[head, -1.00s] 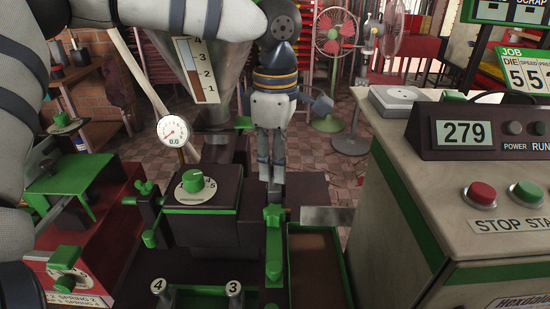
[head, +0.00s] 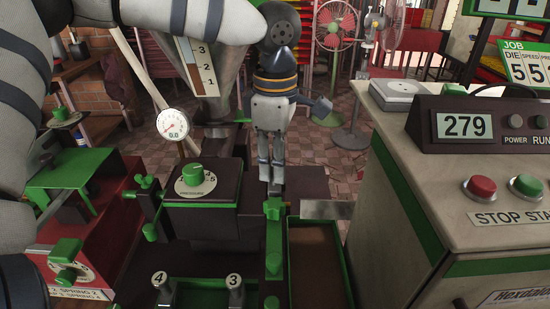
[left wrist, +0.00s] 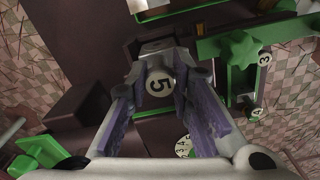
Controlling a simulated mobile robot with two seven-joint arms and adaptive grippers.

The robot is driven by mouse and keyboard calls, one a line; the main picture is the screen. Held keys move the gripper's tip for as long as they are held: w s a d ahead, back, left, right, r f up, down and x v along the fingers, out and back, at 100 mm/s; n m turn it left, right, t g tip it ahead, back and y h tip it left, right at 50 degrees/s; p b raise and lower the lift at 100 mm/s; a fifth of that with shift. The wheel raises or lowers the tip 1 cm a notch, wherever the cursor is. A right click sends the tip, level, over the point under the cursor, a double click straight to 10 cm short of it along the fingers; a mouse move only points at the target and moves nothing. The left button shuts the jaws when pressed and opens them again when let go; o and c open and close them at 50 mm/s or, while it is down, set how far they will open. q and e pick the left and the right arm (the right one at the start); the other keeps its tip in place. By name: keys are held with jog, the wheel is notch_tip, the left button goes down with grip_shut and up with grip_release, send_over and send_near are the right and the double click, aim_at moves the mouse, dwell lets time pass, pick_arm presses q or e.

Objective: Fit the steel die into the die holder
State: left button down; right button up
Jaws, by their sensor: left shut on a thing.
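My left gripper (head: 275,181) points down in the head view, its fingertips at the dark extruder block just behind a green star knob (head: 274,208). In the left wrist view its fingers are shut on the steel die (left wrist: 158,82), a small piece with a "5" on its round face. The die's front end meets a grey metal part (left wrist: 155,48) by the dark block. This may be the die holder, but I cannot tell whether the die is seated in it. The fingers hide the die in the head view. My right gripper is out of view.
A green rack (head: 200,296) with posts marked 4 and 3 stands in front. A green-edged tray (head: 318,265) lies to its right. A pressure gauge (head: 173,124) and control knob (head: 195,176) stand left of the gripper. The control console (head: 480,190) fills the right.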

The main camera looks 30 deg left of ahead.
pick_arm(q)
jog(key=shift+f, duration=0.45)
dwell(0.3)
jog(key=c, duration=1.3)
grip_release()
jog(key=shift+c, duration=0.2)
jog(key=shift+f, duration=0.1)
notch_tip(320, 180, up, 12)
